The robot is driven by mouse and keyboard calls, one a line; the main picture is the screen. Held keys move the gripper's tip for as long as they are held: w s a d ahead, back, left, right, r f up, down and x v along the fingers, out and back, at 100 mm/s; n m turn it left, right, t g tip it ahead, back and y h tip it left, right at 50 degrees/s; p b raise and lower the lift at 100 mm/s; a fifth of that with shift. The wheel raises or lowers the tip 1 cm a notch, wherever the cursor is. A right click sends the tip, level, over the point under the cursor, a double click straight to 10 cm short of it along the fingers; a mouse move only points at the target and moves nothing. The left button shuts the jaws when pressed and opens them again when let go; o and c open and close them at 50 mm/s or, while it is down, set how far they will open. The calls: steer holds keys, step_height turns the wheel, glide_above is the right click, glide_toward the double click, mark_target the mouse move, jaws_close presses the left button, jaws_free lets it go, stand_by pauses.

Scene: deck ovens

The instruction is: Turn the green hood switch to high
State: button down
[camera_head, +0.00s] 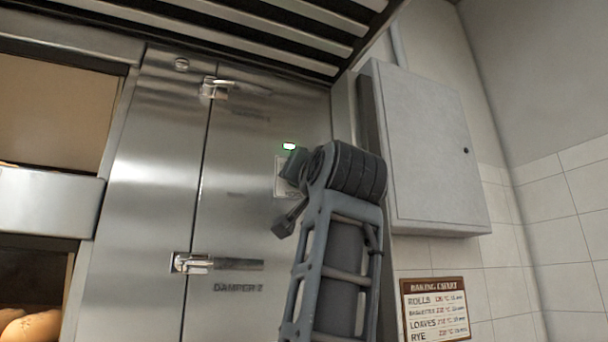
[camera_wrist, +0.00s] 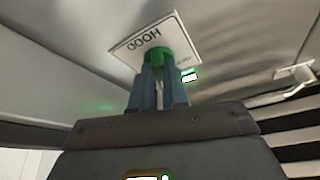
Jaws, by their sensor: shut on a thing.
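The green hood switch (camera_wrist: 158,57) sits on a white plate (camera_wrist: 135,49) marked HOOD in the wrist view. My gripper (camera_wrist: 158,75) is shut on the switch, with a finger on each side of it. The fingers hide part of the switch, so its exact setting cannot be read. In the head view the plate (camera_head: 279,178) shows only in part behind my arm, and the switch is hidden there. A small lit green-and-white light (camera_head: 288,146) is just above the plate; it also shows in the wrist view (camera_wrist: 189,76).
A grey wall box (camera_head: 425,150) stands out close to the right of my arm. A slatted hood (camera_head: 260,30) hangs overhead. Damper handles (camera_head: 215,88) and (camera_head: 215,263) project from the steel panel on the left. A baking chart (camera_head: 435,309) hangs at lower right.

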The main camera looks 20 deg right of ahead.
steer(key=m+h, duration=0.1)
steer(key=m, duration=0.2)
steer(key=m+g+h, duration=0.1)
steer(key=m, duration=0.2)
steer(key=shift+a+r+g, duration=0.15)
steer(key=shift+a+g, duration=0.05)
steer(key=shift+g, duration=0.1)
steer(key=shift+m+h+p, duration=0.3)
steer(key=shift+m+h, duration=0.1)
steer(key=c, duration=1.1)
jaws_free()
steer(key=shift+c, duration=0.2)
steer(key=b+v, duration=0.2)
steer(key=v, duration=0.5)
steer(key=shift+s+b, duration=0.4)
steer(key=shift+a, duration=0.1)
